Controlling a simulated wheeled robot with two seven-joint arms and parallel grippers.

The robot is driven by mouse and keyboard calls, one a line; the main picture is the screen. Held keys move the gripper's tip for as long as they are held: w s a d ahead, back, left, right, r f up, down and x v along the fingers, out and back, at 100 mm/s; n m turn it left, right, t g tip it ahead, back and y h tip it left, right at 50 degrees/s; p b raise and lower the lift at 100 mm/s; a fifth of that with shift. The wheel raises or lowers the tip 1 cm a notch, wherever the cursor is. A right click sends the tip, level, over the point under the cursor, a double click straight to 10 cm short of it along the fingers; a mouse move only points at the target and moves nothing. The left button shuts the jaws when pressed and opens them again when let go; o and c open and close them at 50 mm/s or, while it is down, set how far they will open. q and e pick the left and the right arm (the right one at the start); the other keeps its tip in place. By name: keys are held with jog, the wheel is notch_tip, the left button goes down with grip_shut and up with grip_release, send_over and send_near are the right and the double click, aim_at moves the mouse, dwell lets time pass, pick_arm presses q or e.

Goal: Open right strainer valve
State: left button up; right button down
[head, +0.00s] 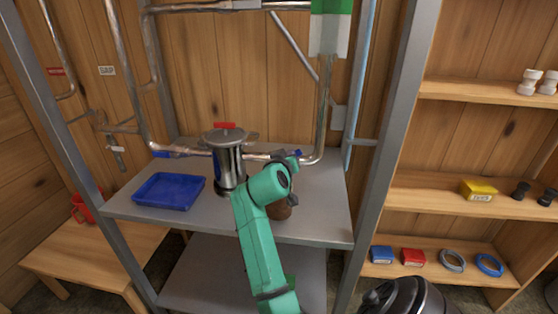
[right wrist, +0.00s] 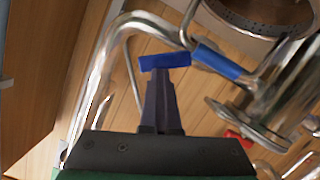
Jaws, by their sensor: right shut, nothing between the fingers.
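The strainer (head: 229,165) is a steel cylinder with a red T-handle on its lid, standing on the grey shelf. Pipes run to it from both sides. The left valve's blue handle (head: 172,154) lies along the left pipe. My right gripper (head: 292,157) is at the right pipe, just right of the strainer. Blue shows beside its fingers, and the right valve is mostly hidden behind the gripper there. In the right wrist view its fingers (right wrist: 160,82) are together, with a blue bar (right wrist: 165,61) across their tips; I cannot tell if they touch. Another blue handle (right wrist: 217,62) lies along a pipe. My left gripper is out of view.
A blue tray (head: 169,191) lies on the shelf (head: 325,215) left of the strainer. A brown round object (head: 279,211) is partly hidden by my arm. Steel posts (head: 390,130) frame the shelf. A wooden rack (head: 470,92) with small parts stands at the right.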

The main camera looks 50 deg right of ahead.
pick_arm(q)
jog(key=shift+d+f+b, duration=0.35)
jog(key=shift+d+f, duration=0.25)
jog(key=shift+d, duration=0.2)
pick_arm(e)
jog(key=shift+s+d+f+m+t, duration=0.4)
jog(key=shift+s+f+m, duration=0.1)
jog(key=shift+m, duration=0.4)
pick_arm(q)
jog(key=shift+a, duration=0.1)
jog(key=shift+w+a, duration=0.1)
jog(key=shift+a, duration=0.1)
pick_arm(e)
jog(key=shift+f, duration=0.1)
